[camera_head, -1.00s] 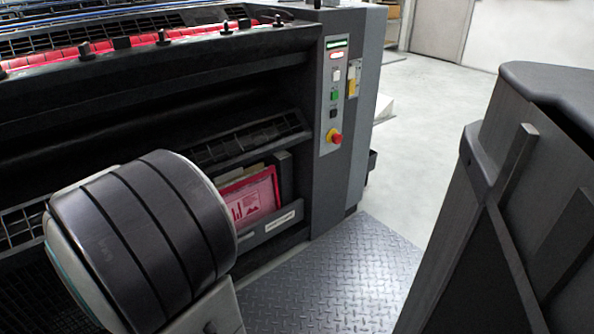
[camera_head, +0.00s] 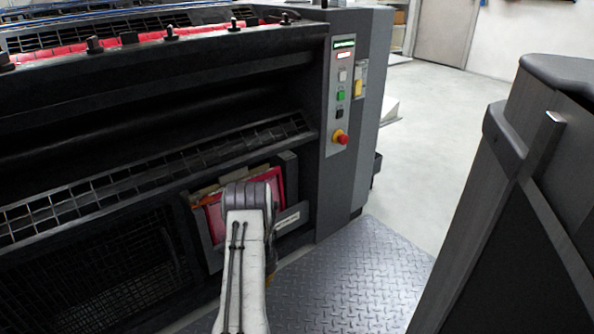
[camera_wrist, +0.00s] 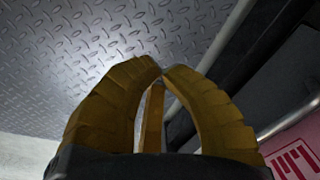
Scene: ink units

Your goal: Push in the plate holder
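In the head view my gripper is mostly hidden behind my arm, low beside the holder; contact cannot be told.
The press has a control panel (camera_head: 341,95) with a red emergency button (camera_head: 340,136) right of the holder. A diamond-plate step (camera_head: 350,275) lies in front. A dark cabinet (camera_head: 520,220) stands at right. Open floor (camera_head: 430,130) lies between.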

